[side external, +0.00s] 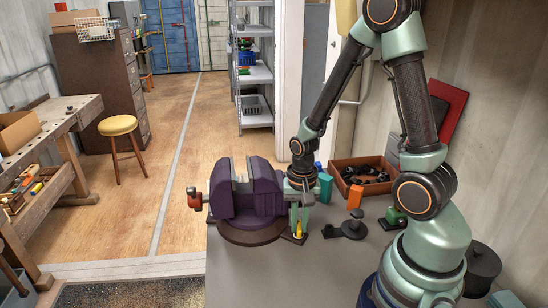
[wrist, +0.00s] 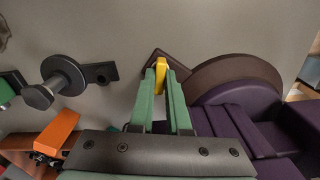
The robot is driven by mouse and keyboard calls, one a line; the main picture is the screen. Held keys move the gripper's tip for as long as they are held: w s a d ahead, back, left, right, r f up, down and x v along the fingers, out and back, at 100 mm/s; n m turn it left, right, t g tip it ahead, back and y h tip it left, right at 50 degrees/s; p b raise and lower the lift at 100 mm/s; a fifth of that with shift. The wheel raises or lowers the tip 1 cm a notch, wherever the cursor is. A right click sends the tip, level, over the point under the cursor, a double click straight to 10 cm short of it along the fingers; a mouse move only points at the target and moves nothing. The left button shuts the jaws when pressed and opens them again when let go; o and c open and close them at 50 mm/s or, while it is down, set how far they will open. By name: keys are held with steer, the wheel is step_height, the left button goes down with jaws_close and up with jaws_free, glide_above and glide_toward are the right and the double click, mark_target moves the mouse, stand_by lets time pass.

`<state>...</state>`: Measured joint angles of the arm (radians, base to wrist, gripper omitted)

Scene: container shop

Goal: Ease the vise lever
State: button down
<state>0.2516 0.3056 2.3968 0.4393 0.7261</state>
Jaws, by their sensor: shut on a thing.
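The purple vise (side external: 238,195) stands on a round brown base (side external: 250,234) near the bench edge; its purple body also shows at the right of the wrist view (wrist: 255,125). A small yellow lever (wrist: 161,68) stands beside the vise over a dark square plate (wrist: 172,62); it also shows in the side view (side external: 298,228). My gripper (wrist: 163,85) has its green fingers shut on the yellow lever. In the side view my gripper (side external: 299,218) points down just right of the vise. The lever's lower end is partly hidden by the fingers.
An orange block (side external: 355,196) and a dark round fixture (side external: 354,228) stand right of my gripper. A brown tray (side external: 338,180) with black parts lies behind. A red knob (side external: 193,198) sticks out from the vise's left side. The grey bench (side external: 290,275) is clear in front.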

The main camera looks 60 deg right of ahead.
mark_target(298, 226)
steer(key=c, duration=0.9)
jaws_free()
steer(key=shift+r, duration=0.1)
step_height(298, 226, up, 12)
steer(key=shift+f, duration=0.1)
steer(key=a+r+n+t, duration=0.2)
steer(key=r+n, duration=0.1)
steer(key=a+r+n+t, duration=0.1)
steer(key=a+r+n, duration=0.1)
steer(key=r+n, duration=0.2)
steer(key=a+r+n+t, duration=0.2)
steer(key=a+r+n, duration=0.1)
steer(key=n, duration=0.1)
steer(key=shift+w+a+r+t, duration=0.1)
steer(key=shift+w+r+t, duration=0.1)
steer(key=shift+r+t, duration=0.1)
